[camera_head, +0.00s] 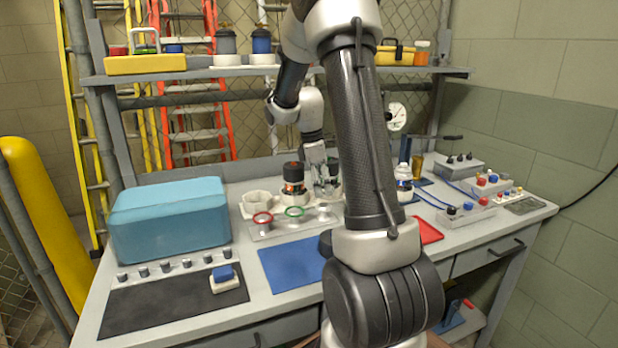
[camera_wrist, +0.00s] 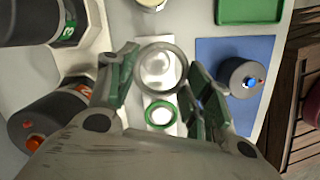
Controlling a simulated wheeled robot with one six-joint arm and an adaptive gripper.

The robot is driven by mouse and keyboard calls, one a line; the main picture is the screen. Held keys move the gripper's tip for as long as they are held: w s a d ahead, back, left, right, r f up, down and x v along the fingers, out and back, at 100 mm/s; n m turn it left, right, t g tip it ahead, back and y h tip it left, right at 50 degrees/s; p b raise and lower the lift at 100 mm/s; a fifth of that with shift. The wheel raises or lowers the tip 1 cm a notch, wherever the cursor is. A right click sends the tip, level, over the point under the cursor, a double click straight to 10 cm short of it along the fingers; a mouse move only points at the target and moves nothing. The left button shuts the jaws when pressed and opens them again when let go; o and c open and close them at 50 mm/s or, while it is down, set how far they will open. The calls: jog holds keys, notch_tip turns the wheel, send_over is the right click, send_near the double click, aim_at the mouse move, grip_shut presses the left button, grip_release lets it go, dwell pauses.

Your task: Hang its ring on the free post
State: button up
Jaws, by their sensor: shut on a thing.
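My gripper (camera_wrist: 160,72) is shut on a grey ring (camera_wrist: 181,62), whose sides lie between the two green fingers in the wrist view. A pale round post top (camera_wrist: 156,68) shows inside the ring; I cannot tell whether the ring is above it or around it. A green ring (camera_wrist: 160,127) sits around the neighbouring post, just below in the wrist view and also in the head view (camera_head: 295,211). A red ring (camera_head: 262,218) is on the post at the left. In the head view my gripper (camera_head: 323,187) is above the rack's right side; the held ring is not clear there.
A dark canister (camera_head: 293,172) stands in the pale holder behind the rack, close to my gripper. Another dark canister (camera_wrist: 237,80) stands on the blue mat (camera_wrist: 262,55). A teal box (camera_head: 170,222) stands at left.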

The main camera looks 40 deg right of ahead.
aim_at(322, 204)
jog(key=shift+w+f, duration=0.15)
jog(key=shift+f, duration=0.25)
jog(key=shift+w+a+x, duration=0.1)
jog(key=shift+a+x, duration=0.05)
jog(key=shift+x, duration=0.7)
jog(key=shift+w+a+x, duration=0.1)
jog(key=shift+a+x, duration=0.05)
jog(key=shift+x, duration=0.65)
jog(key=shift+f, duration=0.25)
jog(key=shift+f, duration=0.5)
jog(key=o, duration=0.8)
